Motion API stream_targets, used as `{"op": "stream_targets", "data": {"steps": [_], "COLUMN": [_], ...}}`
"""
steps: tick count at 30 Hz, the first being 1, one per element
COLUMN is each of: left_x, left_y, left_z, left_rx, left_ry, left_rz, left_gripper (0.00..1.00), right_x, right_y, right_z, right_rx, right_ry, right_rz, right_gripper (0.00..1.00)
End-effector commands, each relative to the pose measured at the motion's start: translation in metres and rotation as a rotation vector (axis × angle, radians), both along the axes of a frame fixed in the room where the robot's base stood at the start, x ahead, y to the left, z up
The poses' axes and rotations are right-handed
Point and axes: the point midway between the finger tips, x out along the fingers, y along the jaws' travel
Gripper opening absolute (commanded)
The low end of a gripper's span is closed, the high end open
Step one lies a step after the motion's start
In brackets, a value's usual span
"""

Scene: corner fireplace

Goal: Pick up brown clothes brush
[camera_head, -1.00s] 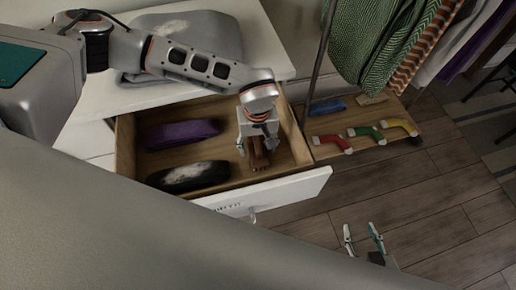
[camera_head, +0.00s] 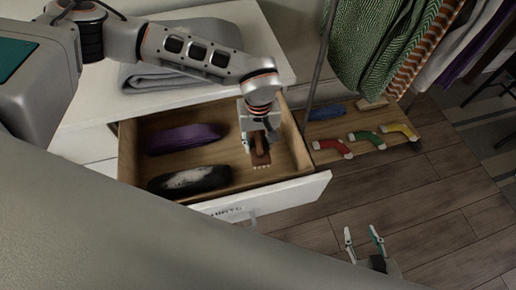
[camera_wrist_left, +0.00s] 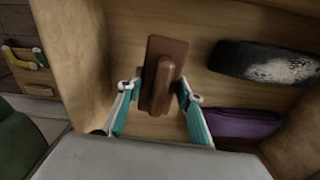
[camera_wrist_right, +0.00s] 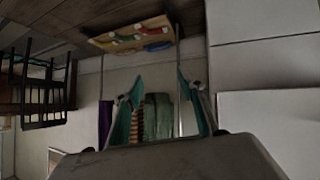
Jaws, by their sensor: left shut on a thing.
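The brown clothes brush (camera_head: 261,158) is in the right part of the open drawer, seen from above. It shows in the left wrist view as a flat brown board with a raised handle (camera_wrist_left: 163,80). My left gripper (camera_head: 258,138) reaches down into the drawer and is shut on the brush, with a finger on each side (camera_wrist_left: 157,98). Whether the brush is clear of the drawer floor is hard to tell. My right gripper (camera_head: 364,240) is open and empty above the floor, away from the drawer; its spread fingers show in the right wrist view (camera_wrist_right: 163,97).
The open drawer (camera_head: 295,190) also holds a purple item (camera_head: 185,138) and a black-and-white item (camera_head: 190,179) on its left side. A folded grey cloth (camera_head: 170,75) lies on the white top. A clothes rack with hanging garments (camera_head: 375,45) and a low shelf with socks (camera_head: 365,137) stands at right.

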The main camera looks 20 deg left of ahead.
Motion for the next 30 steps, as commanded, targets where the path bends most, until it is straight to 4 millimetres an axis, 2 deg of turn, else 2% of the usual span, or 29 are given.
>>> {"op": "stream_targets", "data": {"steps": [1, 6, 12, 15, 21, 30], "left_x": [0.003, 0.002, 0.002, 0.001, 0.001, 0.000], "left_y": [0.000, 0.000, 0.000, 0.000, 0.000, 0.000], "left_z": [0.019, 0.068, 0.115, 0.132, 0.151, 0.155], "left_rx": [0.000, -0.001, 0.000, 0.001, 0.001, 0.000], "left_ry": [-0.010, -0.009, -0.008, -0.005, -0.003, -0.001], "left_rz": [-0.001, 0.000, 0.000, 0.000, 0.000, 0.000], "left_gripper": [0.12, 0.12, 0.12, 0.12, 0.12, 0.12], "right_x": [0.002, 0.003, -0.003, -0.006, -0.008, -0.006], "right_y": [0.001, 0.003, 0.005, 0.006, 0.006, 0.006], "right_z": [0.006, 0.013, 0.010, 0.008, 0.009, 0.011], "right_rx": [0.003, 0.012, 0.017, 0.018, 0.021, 0.021], "right_ry": [-0.007, -0.010, 0.004, 0.012, 0.015, 0.008], "right_rz": [0.000, 0.000, 0.000, 0.001, 0.001, 0.001], "right_gripper": [0.40, 0.40, 0.40, 0.40, 0.40, 0.40]}}
